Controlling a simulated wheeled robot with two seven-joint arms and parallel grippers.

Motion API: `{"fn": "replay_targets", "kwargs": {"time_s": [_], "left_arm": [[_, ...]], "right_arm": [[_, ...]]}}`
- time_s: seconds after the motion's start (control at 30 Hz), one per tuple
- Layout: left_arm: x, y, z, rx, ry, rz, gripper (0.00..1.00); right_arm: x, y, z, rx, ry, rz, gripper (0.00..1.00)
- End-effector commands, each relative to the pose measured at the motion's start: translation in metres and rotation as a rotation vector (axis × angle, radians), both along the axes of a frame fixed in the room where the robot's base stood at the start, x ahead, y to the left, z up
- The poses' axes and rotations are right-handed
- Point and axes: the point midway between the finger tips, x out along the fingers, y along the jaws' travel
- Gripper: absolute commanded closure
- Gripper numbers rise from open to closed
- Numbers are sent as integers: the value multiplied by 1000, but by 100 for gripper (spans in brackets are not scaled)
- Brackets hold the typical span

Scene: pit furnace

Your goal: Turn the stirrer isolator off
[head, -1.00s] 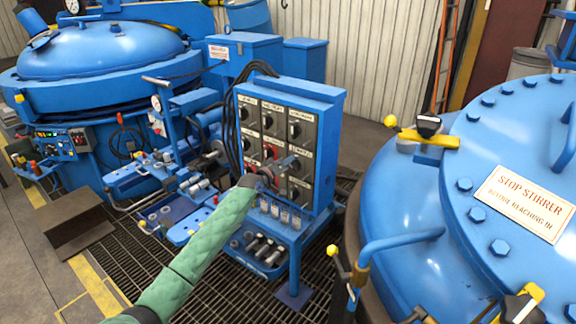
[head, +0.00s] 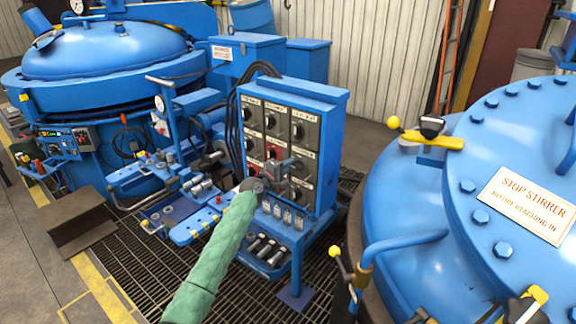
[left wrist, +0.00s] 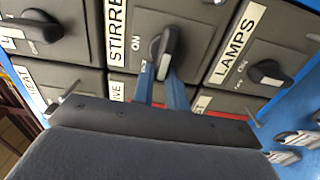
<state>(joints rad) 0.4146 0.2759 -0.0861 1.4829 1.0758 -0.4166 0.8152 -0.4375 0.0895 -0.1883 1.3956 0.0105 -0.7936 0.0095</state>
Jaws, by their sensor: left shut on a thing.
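The stirrer isolator is a black rotary handle (left wrist: 163,55) on a grey box in the left wrist view. A white label reading "STIRRE…" (left wrist: 116,30) runs beside it, and "ON" is printed between label and handle. The handle lies nearly upright in that picture, its pale-marked end toward my fingers. My left gripper (left wrist: 165,92) is shut on this end, one blue finger on each side. In the head view my left gripper (head: 286,167) is at the switch panel (head: 336,150), hiding some of its lower switches. My right gripper is not in view.
The "LAMPS" switch (left wrist: 270,73) is close on the right in the left wrist view, with another handle (left wrist: 32,27) at left. A blue vessel (head: 400,200) with a stop-stirrer sign (head: 527,205) stands right of the panel. Black cables (head: 232,125) hang along the panel's left side.

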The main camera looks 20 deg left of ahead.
Motion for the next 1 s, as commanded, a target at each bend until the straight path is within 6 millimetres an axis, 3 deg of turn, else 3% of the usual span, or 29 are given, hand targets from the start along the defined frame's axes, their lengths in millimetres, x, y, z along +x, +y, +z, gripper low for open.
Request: {"fn": "replay_targets", "kwargs": {"time_s": [0.2, 0.6, 0.63, 0.73, 1.0], "left_arm": [[0, 0, 0, -35, 12, 1, 100], [0, 0, -1, -40, 13, 0, 100], [0, 0, -1, -40, 13, 0, 82], [0, 0, -1, -39, 13, 0, 64], [0, 0, -1, -39, 13, 0, 64]], "right_arm": [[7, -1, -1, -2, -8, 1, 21], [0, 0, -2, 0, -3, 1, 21], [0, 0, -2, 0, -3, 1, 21], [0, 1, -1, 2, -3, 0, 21], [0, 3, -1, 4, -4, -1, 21]]}}
